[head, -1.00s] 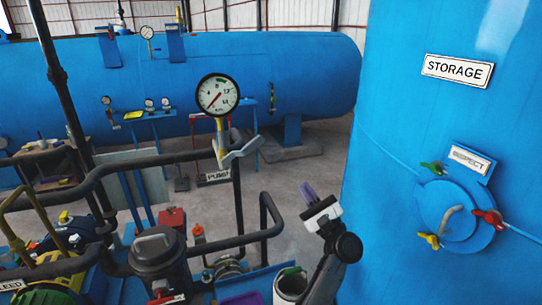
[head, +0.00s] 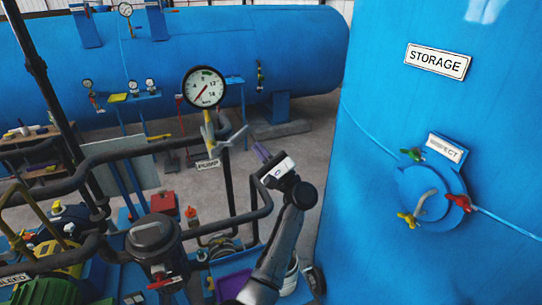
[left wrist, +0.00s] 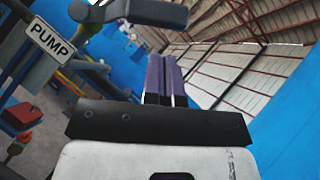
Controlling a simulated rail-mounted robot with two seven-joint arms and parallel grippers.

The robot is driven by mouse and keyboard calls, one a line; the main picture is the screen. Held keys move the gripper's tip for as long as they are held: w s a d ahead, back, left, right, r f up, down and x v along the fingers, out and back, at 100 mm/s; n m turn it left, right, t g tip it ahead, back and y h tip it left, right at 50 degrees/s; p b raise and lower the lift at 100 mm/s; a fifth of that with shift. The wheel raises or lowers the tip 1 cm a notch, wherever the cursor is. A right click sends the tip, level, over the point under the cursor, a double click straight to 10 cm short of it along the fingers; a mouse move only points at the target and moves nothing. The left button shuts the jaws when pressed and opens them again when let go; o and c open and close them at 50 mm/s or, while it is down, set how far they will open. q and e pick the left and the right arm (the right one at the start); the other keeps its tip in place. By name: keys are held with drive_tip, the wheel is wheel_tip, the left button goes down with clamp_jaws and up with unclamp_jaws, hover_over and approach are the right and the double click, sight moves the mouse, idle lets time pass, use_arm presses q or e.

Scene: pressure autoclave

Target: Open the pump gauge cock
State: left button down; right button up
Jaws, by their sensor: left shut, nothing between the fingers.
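The pump gauge (head: 204,87) is a round white dial with a red needle, standing on a brass stem above the dark pipe. Below it is the cock with its grey lever handle (head: 236,137), which sticks out to the right of the stem. The white PUMP tag (head: 208,165) hangs under it and also shows in the left wrist view (left wrist: 52,40). My left gripper (head: 261,152) has purple fingers, shut and empty, just right of the lever and apparently apart from it. In the left wrist view a grey handle-like part (left wrist: 155,13) lies beyond the fingers (left wrist: 165,75). My right gripper is out of view.
A large blue STORAGE tank (head: 420,120) fills the right side. Dark pipes (head: 130,150) run left of and below the gauge, beside a dark pump body (head: 155,240). A long blue horizontal vessel (head: 180,50) lies behind. Open floor shows between the gauge and the tank.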

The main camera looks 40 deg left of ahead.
sight(231, 141)
use_arm(q)
drive_tip(key=shift+s+a+r+p, duration=0.2)
drive_tip(key=shift+s+r+p, duration=0.15)
drive_tip(key=shift+r, duration=0.2)
drive_tip(key=shift+s+a+r+p, duration=0.15)
drive_tip(key=shift+s+r+p, duration=0.15)
drive_tip(key=shift+r, duration=0.2)
